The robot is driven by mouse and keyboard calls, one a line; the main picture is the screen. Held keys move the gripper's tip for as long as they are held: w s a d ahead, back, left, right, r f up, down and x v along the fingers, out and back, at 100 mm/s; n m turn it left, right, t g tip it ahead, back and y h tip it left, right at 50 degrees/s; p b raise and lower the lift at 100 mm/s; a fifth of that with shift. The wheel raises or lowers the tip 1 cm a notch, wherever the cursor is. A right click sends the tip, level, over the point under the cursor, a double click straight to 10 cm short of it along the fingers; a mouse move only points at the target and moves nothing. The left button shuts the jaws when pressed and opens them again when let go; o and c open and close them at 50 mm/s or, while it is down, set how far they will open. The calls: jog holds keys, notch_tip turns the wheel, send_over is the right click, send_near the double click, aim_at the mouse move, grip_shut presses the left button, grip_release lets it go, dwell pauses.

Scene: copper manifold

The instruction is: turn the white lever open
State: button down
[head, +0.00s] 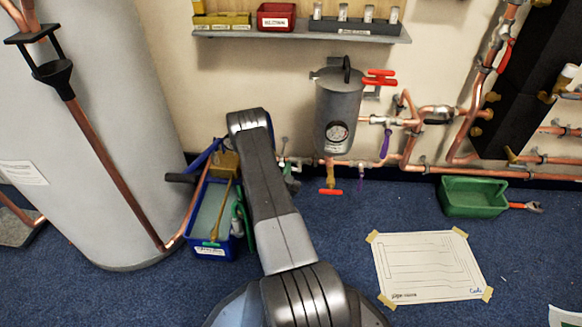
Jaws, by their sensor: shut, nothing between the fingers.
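I cannot clearly make out a white lever. A small pale upright piece (284,146) stands on the low copper pipework just right of my arm; it may be the lever, but it is too small to tell. A whitish fitting (376,120) sits on the pipe right of the grey canister (338,108). My arm reaches forward from the bottom middle toward the wall, and its links cover part of the pipework. My gripper does not show; the arm hides its end.
Red levers (380,77) and purple levers (385,143) sit on the pipes. A blue crate (209,247) of tools stands left of my arm, beside a large grey tank (95,130). A green tray (473,197) and taped paper (430,267) lie on the blue carpet at right.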

jog(key=n, duration=0.1)
jog(key=a+f+n, duration=0.1)
jog(key=n, duration=0.1)
jog(key=f+n+y, duration=0.1)
jog(key=shift+a+f+n, duration=0.2)
jog(key=shift+a+n, duration=0.1)
jog(key=shift+n, duration=0.1)
jog(key=shift+f, duration=0.15)
dwell(0.5)
